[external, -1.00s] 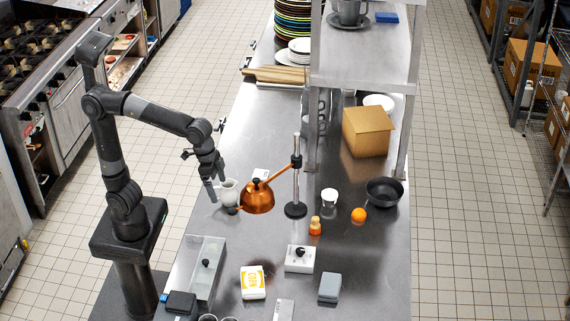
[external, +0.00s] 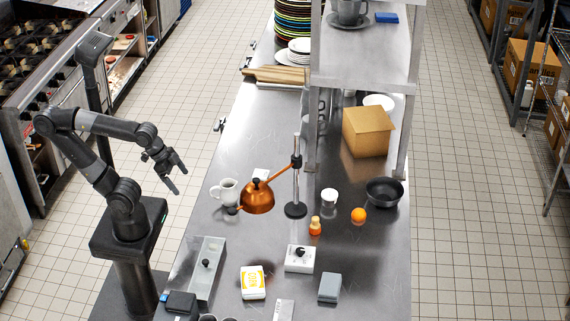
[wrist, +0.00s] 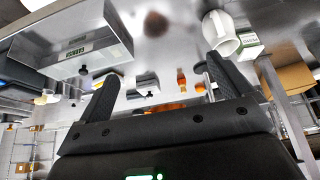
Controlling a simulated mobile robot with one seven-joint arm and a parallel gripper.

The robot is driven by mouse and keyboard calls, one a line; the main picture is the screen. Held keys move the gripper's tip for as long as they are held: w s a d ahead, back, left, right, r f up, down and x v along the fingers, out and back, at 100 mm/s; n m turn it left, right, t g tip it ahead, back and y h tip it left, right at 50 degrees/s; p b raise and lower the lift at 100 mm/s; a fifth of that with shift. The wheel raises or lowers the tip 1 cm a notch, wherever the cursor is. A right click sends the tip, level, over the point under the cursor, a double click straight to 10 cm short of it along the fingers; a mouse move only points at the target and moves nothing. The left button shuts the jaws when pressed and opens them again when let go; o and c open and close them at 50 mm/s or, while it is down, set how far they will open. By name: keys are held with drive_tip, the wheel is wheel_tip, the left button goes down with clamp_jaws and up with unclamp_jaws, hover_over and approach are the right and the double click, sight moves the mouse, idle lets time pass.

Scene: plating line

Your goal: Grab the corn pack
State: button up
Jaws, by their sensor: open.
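The corn pack (external: 252,283), a white pack with yellow print, lies on the near part of the steel table in the external view. My gripper (external: 179,181) hangs past the table's left edge, above the floor, up and to the left of the pack and well apart from it. In the wrist view, the two dark fingers of my gripper (wrist: 163,82) are spread with nothing held between them. I cannot clearly make out the corn pack in the wrist view.
A grey lidded container (external: 205,268) lies left of the pack, and a white box with a black knob (external: 300,259) lies right of it. A grey block (external: 330,288) sits farther right.

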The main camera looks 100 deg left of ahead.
drive_tip(key=shift+r, duration=0.15)
drive_tip(key=w+d+r+m+g, duration=0.2)
drive_tip(key=w+d+r+m, duration=0.25)
drive_tip(key=w+r, duration=0.55)
drive_tip(key=m+g, duration=0.4)
drive_tip(key=m, duration=0.7)
hover_over(253, 279)
drive_tip(key=f, duration=2.2)
drive_tip(key=shift+d+f, duration=0.25)
drive_tip(key=shift+a+f, duration=0.15)
drive_tip(key=shift+f, duration=3)
